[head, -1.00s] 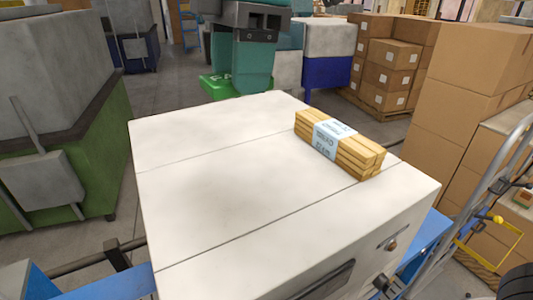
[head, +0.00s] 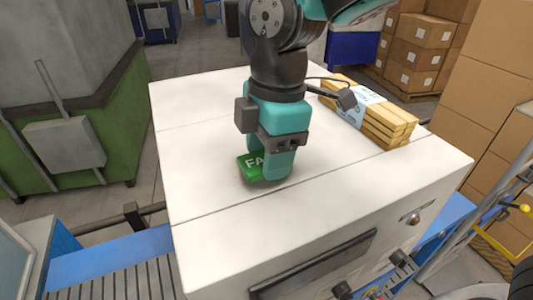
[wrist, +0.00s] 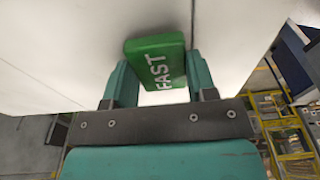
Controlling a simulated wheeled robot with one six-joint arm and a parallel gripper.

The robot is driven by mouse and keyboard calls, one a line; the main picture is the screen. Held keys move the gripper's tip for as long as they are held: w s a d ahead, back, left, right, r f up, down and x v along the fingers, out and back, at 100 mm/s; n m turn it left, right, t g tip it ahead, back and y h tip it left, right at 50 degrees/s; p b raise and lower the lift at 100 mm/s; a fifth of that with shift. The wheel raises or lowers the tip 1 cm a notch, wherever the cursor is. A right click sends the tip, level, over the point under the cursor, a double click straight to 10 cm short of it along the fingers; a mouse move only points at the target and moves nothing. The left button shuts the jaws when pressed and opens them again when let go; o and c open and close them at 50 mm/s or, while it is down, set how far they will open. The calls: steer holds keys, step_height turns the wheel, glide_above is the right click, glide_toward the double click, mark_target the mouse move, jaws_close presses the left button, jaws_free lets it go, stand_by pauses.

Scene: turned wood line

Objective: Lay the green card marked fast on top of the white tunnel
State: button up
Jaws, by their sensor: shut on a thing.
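The green card (head: 250,163) is marked FAST in white. My gripper (head: 268,178) is shut on it, over the near left part of the white tunnel's top (head: 215,195). In the wrist view the green card (wrist: 157,62) sits between the two teal fingers of my gripper (wrist: 158,82), with its lettering showing. The card is at or just above the white top; I cannot tell whether it touches. My gripper hides the card's right part in the head view.
A strapped bundle of wooden sticks (head: 385,122) lies on the tunnel's right side. The left and front of the top are clear. A roller conveyor (head: 120,280) runs at the lower left. Cardboard boxes (head: 495,70) stand at the right.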

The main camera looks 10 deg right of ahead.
steer(key=shift+f, duration=0.7)
steer(key=shift+f, duration=0.25)
steer(key=o, duration=0.9)
steer(key=shift+r, duration=0.1)
steer(key=shift+r, duration=0.15)
steer(key=r, duration=0.4)
steer(key=d+r+b, duration=0.1)
steer(key=r, duration=0.7)
steer(key=shift+w+d, duration=0.15)
steer(key=shift+d, duration=0.05)
